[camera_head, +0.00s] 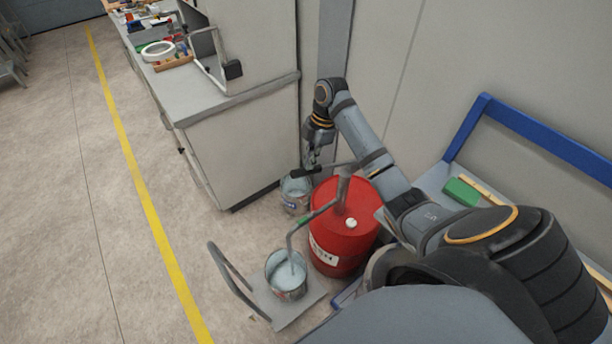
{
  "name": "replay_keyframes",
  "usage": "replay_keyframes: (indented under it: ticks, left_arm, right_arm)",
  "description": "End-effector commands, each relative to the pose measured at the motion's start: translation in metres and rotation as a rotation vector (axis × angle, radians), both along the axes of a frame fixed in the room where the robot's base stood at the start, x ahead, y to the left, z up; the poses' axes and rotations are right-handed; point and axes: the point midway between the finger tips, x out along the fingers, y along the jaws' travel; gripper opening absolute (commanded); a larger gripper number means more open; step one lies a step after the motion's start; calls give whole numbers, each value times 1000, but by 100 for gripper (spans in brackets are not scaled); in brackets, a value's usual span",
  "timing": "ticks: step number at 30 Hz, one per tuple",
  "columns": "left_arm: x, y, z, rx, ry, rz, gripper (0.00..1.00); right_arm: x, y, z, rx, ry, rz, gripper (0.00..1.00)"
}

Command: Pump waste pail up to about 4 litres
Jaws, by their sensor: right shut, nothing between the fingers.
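A red drum (335,252) stands on the floor with a grey hand pump (342,190) on its top. The pump's lever (325,168) reaches left to a dark grip end. A bent spout pipe (290,240) with a green band runs from the pump into a metal pail (287,291), which holds pale blue liquid. I cannot read the liquid's level in litres. My right gripper (312,158) is shut and empty, pointing down close to the lever's grip end; I cannot tell whether it touches. My left gripper is out of view.
The pail stands on a grey platform (301,308) with an upright handle frame. A second pail (294,205) stands behind the drum, by the grey cabinet (240,150). A blue-railed cart (545,139) is at the right.

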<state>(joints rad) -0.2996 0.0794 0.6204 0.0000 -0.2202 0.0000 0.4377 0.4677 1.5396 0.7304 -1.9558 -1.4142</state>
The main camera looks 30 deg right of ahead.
Motion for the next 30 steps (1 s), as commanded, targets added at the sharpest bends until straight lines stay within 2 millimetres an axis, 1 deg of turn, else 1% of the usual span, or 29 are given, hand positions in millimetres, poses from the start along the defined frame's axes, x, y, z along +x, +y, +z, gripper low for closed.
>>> replay_keyframes:
  ticks: [11, 14, 22, 24, 30]
  left_arm:
    - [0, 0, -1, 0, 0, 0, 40]
    - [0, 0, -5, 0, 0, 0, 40]
    - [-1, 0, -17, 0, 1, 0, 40]
    - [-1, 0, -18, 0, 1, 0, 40]
    - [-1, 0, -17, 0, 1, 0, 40]
  right_arm:
    - [0, 0, -2, 0, 0, 0, 0]
    - [0, 1, -10, 0, 1, 0, 0]
    - [0, 1, -42, 1, 0, -1, 0]
    - [0, 0, -45, 0, 0, 0, 0]
    - [0, 0, -44, 0, 0, 0, 0]
